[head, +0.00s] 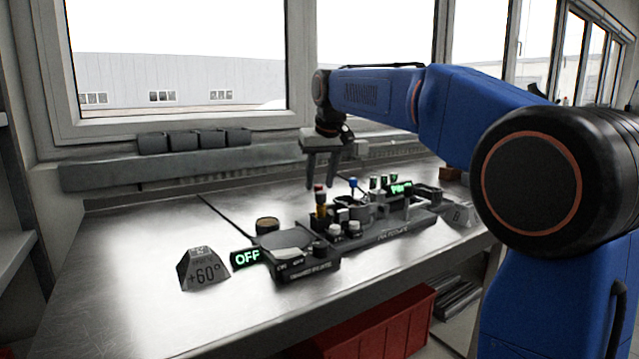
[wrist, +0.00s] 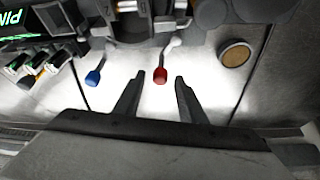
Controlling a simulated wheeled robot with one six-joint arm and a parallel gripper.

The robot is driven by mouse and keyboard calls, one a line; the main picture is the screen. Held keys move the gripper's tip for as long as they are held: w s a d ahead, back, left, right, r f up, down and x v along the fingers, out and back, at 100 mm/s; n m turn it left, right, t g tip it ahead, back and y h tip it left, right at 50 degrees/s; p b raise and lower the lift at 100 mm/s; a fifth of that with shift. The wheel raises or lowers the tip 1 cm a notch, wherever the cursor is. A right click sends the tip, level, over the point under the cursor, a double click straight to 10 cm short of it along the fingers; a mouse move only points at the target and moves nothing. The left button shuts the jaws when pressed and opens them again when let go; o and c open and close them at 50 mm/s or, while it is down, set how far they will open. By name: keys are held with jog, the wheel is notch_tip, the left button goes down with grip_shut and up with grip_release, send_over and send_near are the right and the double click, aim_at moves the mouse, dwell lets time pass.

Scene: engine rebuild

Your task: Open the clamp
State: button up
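A lever with a red knob (wrist: 160,75) and one with a blue knob (wrist: 93,78) stick out of the fixture (head: 385,236) on the bench. Which lever belongs to the clamp I cannot tell. The red knob (head: 319,188) and blue knob (head: 353,182) also show in the head view. My gripper (head: 321,186) points down over the fixture's back side. In the wrist view its fingers (wrist: 159,79) are apart, with the red knob between their tips and a gap on each side. I see no contact. The clamp's jaws are not clearly visible.
A lit OFF sign (head: 246,258) and a +60° block (head: 203,270) stand at the left of the fixture. A round tan-topped part (head: 267,225) sits behind it. Dark bins (head: 183,140) line the back ledge. The bench's left part (head: 130,270) is clear.

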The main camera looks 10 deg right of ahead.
jog(key=shift+w+f, duration=0.2)
jog(key=shift+f, duration=0.35)
grip_shut()
